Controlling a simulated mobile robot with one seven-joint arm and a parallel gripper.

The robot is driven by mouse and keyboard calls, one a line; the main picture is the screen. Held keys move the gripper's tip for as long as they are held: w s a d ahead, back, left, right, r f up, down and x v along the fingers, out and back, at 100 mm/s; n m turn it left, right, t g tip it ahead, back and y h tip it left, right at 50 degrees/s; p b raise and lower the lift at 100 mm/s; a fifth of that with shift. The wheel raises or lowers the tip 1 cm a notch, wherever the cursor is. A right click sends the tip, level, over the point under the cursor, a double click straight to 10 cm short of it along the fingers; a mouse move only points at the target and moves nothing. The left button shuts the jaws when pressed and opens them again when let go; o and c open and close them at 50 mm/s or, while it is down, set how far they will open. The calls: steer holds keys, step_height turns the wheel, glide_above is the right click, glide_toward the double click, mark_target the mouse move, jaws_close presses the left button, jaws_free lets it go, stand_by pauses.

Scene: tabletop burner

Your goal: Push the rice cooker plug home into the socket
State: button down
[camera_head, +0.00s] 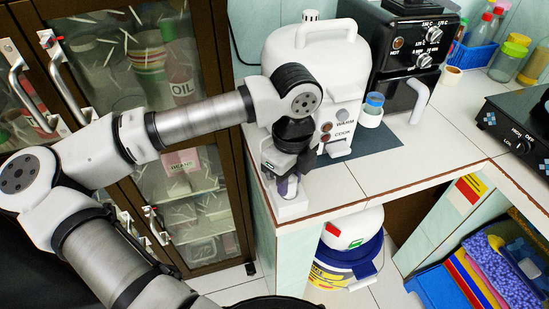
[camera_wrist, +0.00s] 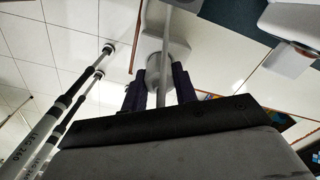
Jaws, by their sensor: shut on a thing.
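The white rice cooker (camera_head: 345,68), with WARM and COOK marks, stands at the back of the tiled counter. My gripper (camera_head: 288,186) points down at the counter's front left corner, in front of the cooker. A white socket block (camera_head: 291,208) sits right below the fingertips. In the wrist view my gripper (camera_wrist: 160,92) has its dark purple fingers shut on a narrow pale grey piece, the plug (camera_wrist: 163,75). The white socket block (camera_wrist: 176,52) lies just beyond it. Fingers and arm hide most of the plug, so I cannot tell how deep it sits.
A black oven (camera_head: 408,55) stands right of the cooker, with a blue-lidded cup (camera_head: 373,108) before it. A glass-door cabinet (camera_head: 190,190) is close on the left. A white and blue bucket (camera_head: 345,255) stands under the counter. Bare tiles (camera_head: 420,160) lie to the right.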

mark_target(290, 178)
steer(key=shift+f, duration=0.2)
steer(key=c, duration=1)
jaws_free()
steer(key=c, duration=0.3)
steer(key=shift+r, duration=0.15)
steer(key=shift+r+p, duration=0.3)
steer(key=shift+r, duration=0.65)
steer(key=shift+r+p, duration=1.1)
steer(key=shift+r, duration=1.4)
